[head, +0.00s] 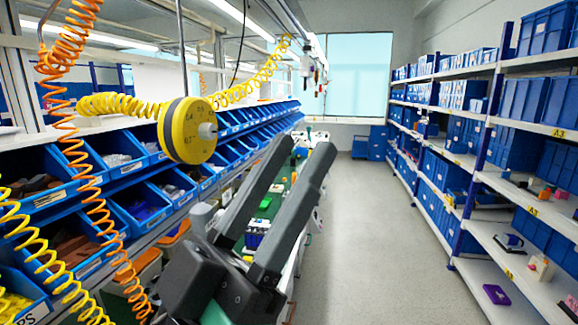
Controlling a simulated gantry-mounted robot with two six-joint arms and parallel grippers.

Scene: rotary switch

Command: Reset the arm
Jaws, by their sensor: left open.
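My left gripper (302,148) is large in the middle of the head view. Its two long dark grey fingers point up and away from me, spread apart, with nothing between them. It stands in front of the workbench and hides part of it. My right gripper is not in view. I cannot make out a rotary switch in this view.
Blue bins (142,206) with parts line the bench on the left. A yellow round balancer (187,130) and coiled orange and yellow hoses hang there. Shelves (520,190) with blue crates stand on the right. The aisle floor (375,240) between is clear.

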